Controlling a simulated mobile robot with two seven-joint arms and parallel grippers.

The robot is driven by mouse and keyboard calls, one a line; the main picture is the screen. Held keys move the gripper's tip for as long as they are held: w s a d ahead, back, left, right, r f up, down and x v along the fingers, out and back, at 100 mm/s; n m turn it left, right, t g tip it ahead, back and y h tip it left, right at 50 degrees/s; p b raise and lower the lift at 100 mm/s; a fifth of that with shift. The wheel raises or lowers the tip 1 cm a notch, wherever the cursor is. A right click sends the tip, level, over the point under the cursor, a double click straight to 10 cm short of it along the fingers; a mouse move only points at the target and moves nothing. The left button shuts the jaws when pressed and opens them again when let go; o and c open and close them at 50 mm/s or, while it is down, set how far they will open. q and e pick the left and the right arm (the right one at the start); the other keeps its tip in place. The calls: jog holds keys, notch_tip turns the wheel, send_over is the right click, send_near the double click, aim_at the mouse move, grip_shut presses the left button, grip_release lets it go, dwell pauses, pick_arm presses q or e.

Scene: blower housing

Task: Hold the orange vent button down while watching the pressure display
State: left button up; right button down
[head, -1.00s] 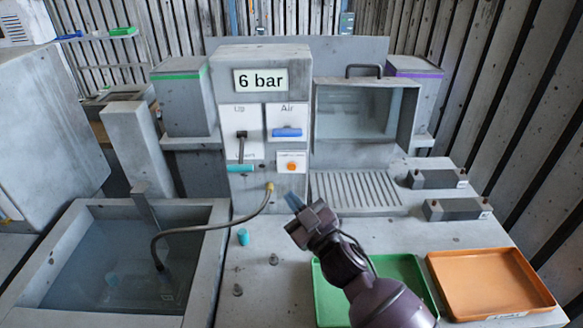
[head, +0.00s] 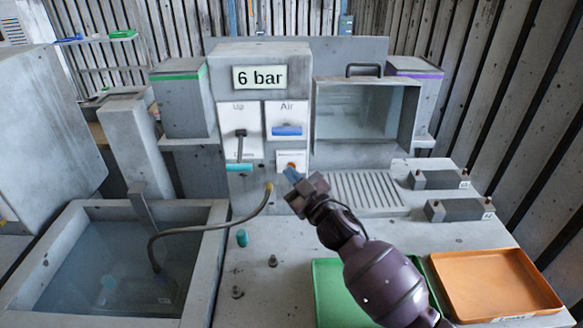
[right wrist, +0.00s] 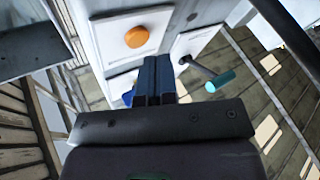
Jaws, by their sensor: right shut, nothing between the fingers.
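The orange vent button (head: 291,166) sits on a small white plate low on the grey column's front. In the right wrist view the button (right wrist: 137,37) shows whole, round and uncovered, beyond the fingertips. My right gripper (head: 291,174) is shut and empty, its blue fingertips just in front of the button plate. In the right wrist view the shut fingers (right wrist: 156,62) point toward the panel with a visible gap to the button. The pressure display (head: 259,78) at the column's top reads "6 bar". My left gripper is not in view.
Above the button is the blue Air handle (head: 287,130); left of it is a lever with a teal grip (head: 239,167). A hose (head: 210,229) runs into the water tank (head: 215,245). Green (head: 325,290) and orange trays (head: 548,292) lie at the right front.

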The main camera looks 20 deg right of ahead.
dwell(1.1)
dwell(0.7)
jog(key=shift+w, duration=0.25)
jog(key=shift+w+d, duration=0.1)
dwell(0.4)
jog(key=shift+w, duration=0.2)
